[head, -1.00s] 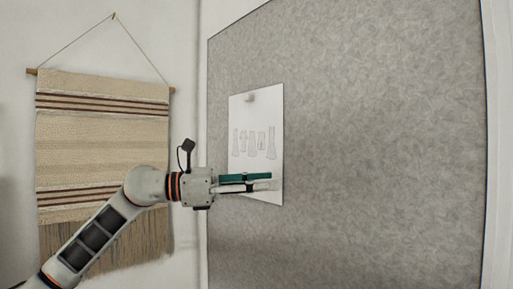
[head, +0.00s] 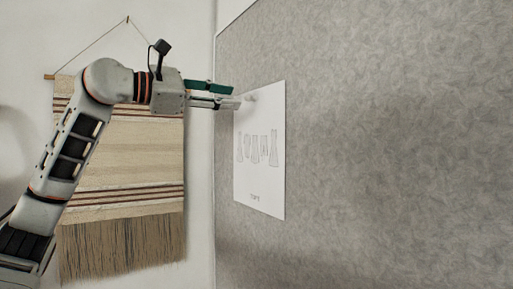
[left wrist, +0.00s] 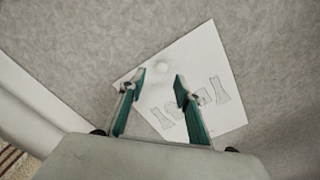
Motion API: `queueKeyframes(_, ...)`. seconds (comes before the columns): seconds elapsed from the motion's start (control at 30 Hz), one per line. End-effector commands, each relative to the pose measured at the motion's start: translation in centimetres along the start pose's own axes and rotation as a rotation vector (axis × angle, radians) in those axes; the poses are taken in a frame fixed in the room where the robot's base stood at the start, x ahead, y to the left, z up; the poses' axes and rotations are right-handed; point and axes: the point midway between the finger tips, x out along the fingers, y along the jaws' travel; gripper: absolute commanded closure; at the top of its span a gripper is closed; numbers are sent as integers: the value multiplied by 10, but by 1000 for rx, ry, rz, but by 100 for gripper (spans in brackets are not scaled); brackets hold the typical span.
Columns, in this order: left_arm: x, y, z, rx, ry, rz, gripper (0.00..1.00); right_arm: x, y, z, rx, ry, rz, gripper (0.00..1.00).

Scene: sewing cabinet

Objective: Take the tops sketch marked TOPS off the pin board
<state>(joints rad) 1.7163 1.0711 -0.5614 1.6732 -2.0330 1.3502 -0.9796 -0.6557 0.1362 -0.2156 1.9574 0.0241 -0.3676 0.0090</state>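The tops sketch (head: 260,180) is a white sheet with several garment outlines and the word TOPS near its lower edge. It hangs on the grey pin board (head: 390,150), held at its top by a pale round pin (head: 253,97). In the left wrist view the sheet (left wrist: 228,75) looks tilted, and the pin (left wrist: 162,66) lies just beyond the fingertips, between their lines. My left gripper (head: 232,95) is at the sheet's upper left, close to the pin; its fingers (left wrist: 158,78) are apart with nothing between them. Contact cannot be told. My right gripper is not in view.
A striped woven wall hanging (head: 120,150) with a fringe hangs on the white wall at left, behind my left arm. The board's left edge (head: 216,240) is near the gripper. The board right of the sheet is bare.

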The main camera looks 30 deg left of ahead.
Motion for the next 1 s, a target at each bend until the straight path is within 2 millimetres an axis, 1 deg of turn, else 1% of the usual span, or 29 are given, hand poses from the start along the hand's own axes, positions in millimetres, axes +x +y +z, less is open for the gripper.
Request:
queueKeyframes(0.17, 27, -2, 8, -1, -2, -4, 67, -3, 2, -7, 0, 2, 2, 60)
queueKeyframes(0.3, 42, -2, 6, -2, -1, -2, 67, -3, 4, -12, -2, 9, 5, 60)
queueKeyframes(0.4, 45, -2, 5, -1, 0, -1, 67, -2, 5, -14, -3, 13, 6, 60)
queueKeyframes(0.57, 45, -2, 5, -1, 0, -1, 67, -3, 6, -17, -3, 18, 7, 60)
queueKeyframes(0.6, 45, -2, 5, -1, 0, -1, 69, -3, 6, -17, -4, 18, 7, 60)
queueKeyframes(0.67, 45, -2, 5, -1, 0, -1, 85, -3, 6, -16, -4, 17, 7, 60)
queueKeyframes(0.7, 45, -2, 5, -1, 0, -2, 95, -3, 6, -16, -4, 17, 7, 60)
queueKeyframes(0.73, 45, -2, 5, -1, 0, -2, 100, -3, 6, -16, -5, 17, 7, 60)
queueKeyframes(1.0, 45, -2, 5, -1, 0, -2, 100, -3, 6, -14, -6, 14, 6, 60)
